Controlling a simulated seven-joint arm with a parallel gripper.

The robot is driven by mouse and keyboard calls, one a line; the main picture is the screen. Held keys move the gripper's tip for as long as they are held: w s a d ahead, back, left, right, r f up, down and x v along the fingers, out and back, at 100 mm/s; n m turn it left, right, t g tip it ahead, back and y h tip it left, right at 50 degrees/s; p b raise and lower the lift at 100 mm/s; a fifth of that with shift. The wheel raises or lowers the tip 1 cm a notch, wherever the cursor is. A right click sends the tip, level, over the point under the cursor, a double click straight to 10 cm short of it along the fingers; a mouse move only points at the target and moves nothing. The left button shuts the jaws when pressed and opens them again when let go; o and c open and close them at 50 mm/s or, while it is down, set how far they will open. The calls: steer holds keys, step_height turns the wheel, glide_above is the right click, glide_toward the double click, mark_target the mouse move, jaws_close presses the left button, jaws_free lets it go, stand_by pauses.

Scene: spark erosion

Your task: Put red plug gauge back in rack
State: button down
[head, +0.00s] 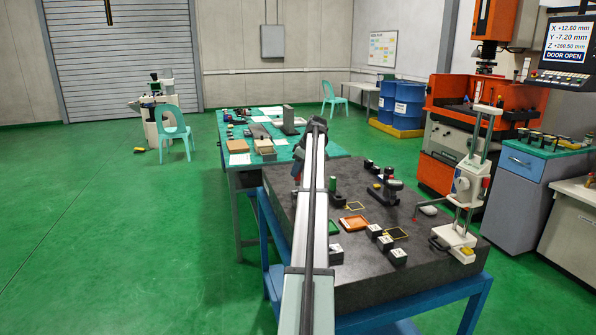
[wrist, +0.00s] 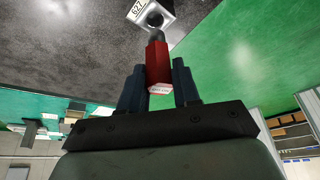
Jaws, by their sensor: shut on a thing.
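My gripper (wrist: 158,68) is shut on the red plug gauge (wrist: 158,60), with one dark finger on each side of its red handle. The pale, marked end of the handle faces the wrist camera. The gauge's grey end points away, towards a light block (wrist: 153,14) marked 627 with a round dark hole. The grey end overlaps the block's near edge in the picture; I cannot tell whether they touch. In the head view my arm hides most of the gripper; a small red patch shows left of it. A green gauge (head: 333,184) stands upright in a dark holder, possibly the rack.
A green-topped table (head: 325,150) with more items lies behind.

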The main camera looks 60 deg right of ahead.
steer(key=s+d+r, duration=0.1)
steer(key=s+d, duration=0.1)
steer(key=s, duration=0.6)
steer(key=s+d+r, duration=0.1)
steer(key=s+r, duration=0.1)
steer(key=s, duration=0.6)
steer(key=shift+s+d, duration=0.35)
steer(key=shift+d, duration=0.05)
steer(key=shift+f, duration=0.1)
steer(key=shift+f, duration=2.7)
steer(key=shift+f, duration=1.2)
steer(key=c, duration=0.7)
jaws_free()
steer(key=shift+c, duration=0.2)
